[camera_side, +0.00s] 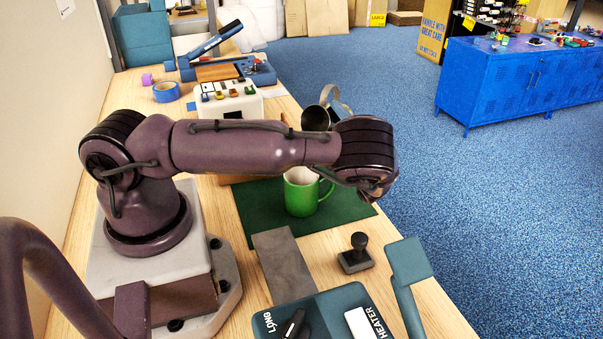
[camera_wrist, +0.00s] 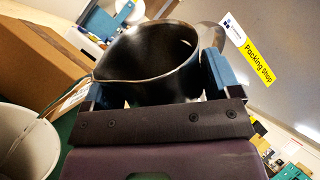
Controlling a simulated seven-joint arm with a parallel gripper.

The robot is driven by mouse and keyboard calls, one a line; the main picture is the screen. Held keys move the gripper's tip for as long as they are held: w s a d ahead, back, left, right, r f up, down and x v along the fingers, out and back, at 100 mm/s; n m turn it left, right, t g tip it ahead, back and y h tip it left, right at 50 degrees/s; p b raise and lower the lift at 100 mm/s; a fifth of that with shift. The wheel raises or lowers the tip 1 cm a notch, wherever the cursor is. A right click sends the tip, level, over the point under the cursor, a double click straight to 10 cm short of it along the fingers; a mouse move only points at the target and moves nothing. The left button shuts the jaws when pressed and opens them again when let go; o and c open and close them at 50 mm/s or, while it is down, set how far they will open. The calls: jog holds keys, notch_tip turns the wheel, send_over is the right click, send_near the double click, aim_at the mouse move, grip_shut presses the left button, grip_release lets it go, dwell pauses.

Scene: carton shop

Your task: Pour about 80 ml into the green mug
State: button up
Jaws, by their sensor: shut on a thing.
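A green mug (camera_side: 300,197) with a pale inside stands upright on a dark green mat (camera_side: 262,222). In the wrist view the mug's pale inside (camera_wrist: 24,142) shows at the left edge; I cannot make out any liquid. A dark metal pitcher (camera_side: 315,118) shows just beyond my wrist, above and behind the mug, and looks tilted. In the wrist view my gripper (camera_wrist: 155,88) is shut on the pitcher (camera_wrist: 150,62), with blue fingers on either side of it. My wrist hides the fingers in the side view. No stream is visible, and the pitcher's contents cannot be seen.
A grey plate (camera_side: 285,265), a black-handled stamp (camera_side: 356,253) and a teal heater device (camera_side: 325,315) lie in front of the mat. A white box with small knobs (camera_side: 232,102) and blue tape (camera_side: 166,91) stand behind. A brown carton (camera_wrist: 38,60) shows in the wrist view.

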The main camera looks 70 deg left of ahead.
jog(key=shift+s+d+f+n+g, duration=0.1)
jog(key=shift+f+n+g, duration=0.1)
jog(key=shift+n+g, duration=0.65)
dwell(0.9)
jog(key=shift+s+d+r+n+g+h+b, duration=0.2)
jog(key=shift+s+n+g+h+b, duration=0.2)
jog(key=shift+n, duration=0.55)
jog(key=shift+w+a, duration=0.1)
jog(key=shift+w+a+f+m+t, duration=0.25)
jog(key=shift+w+a+m+t, duration=0.25)
jog(key=shift+m, duration=0.4)
jog(key=m+t, duration=0.1)
jog(key=r+m+t, duration=0.1)
jog(key=m, duration=0.1)
jog(key=shift+w+d+r+t+y, duration=0.1)
jog(key=shift+d+r+t+y, duration=0.05)
jog(key=shift+t+y, duration=0.25)
jog(key=shift+w+r+m+t, duration=0.15)
jog(key=shift+m+t, duration=0.5)
jog(key=shift+m, duration=0.45)
jog(key=shift+f+m+t, duration=0.2)
jog(key=shift+m+t, duration=0.2)
jog(key=shift+m, duration=0.3)
jog(key=shift+f+m+t, duration=0.2)
jog(key=shift+m+t, duration=0.2)
jog(key=shift+m, duration=0.3)
jog(key=shift+h, duration=0.3)
